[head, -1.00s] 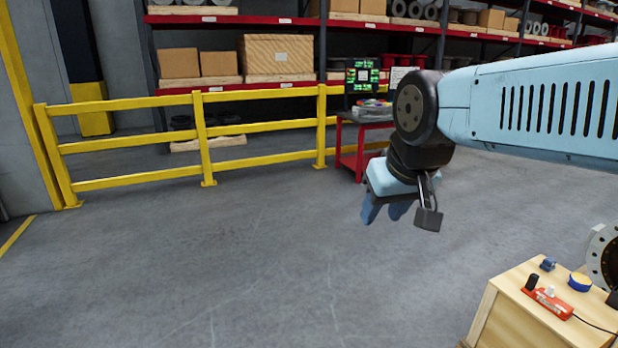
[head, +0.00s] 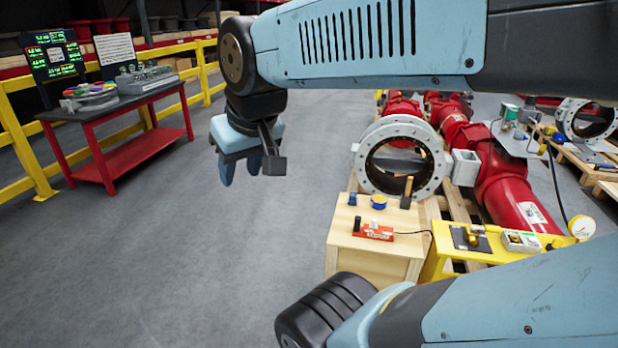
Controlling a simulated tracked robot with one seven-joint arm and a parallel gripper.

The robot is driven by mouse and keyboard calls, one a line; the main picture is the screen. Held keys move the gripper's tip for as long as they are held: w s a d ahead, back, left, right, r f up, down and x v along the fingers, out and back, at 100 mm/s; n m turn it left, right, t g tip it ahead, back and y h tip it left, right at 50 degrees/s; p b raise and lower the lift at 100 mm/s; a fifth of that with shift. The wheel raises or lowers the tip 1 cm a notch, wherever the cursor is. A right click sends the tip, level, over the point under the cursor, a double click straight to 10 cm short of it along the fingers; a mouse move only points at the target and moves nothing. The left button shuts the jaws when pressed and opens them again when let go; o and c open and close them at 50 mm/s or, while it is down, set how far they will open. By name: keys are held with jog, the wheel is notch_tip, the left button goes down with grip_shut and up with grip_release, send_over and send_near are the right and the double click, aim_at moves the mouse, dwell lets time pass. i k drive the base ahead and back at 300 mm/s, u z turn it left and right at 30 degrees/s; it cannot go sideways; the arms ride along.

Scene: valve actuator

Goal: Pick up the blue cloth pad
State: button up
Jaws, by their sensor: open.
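A small dark blue item (head: 352,199) lies at the back left of the wooden crate top (head: 345,246); it may be the blue cloth pad, but it is too small to tell. A blue and yellow round item (head: 378,201) sits to its right. My gripper (head: 241,172) hangs pointing down over the floor, left of the crate and apart from it. Its two blue fingers are spread with nothing visible between them.
A red power strip (head: 373,231), a black upright item (head: 357,224) and a wooden handle (head: 407,192) are on or by the crate. A flanged red pipe (head: 505,185) and yellow stand (head: 437,262) are to the right. A red workbench (head: 115,155) stands left. Floor between is clear.

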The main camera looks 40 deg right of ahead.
aim_at(353, 199)
jog(key=z, duration=0.45)
jog(key=i, duration=0.95)
jog(key=z, duration=0.8)
jog(key=i, duration=0.3)
jog(key=z, duration=0.1)
jog(key=k, duration=0.9)
jog(key=z, duration=0.15)
jog(key=i, duration=0.9)
jog(key=u, duration=0.1)
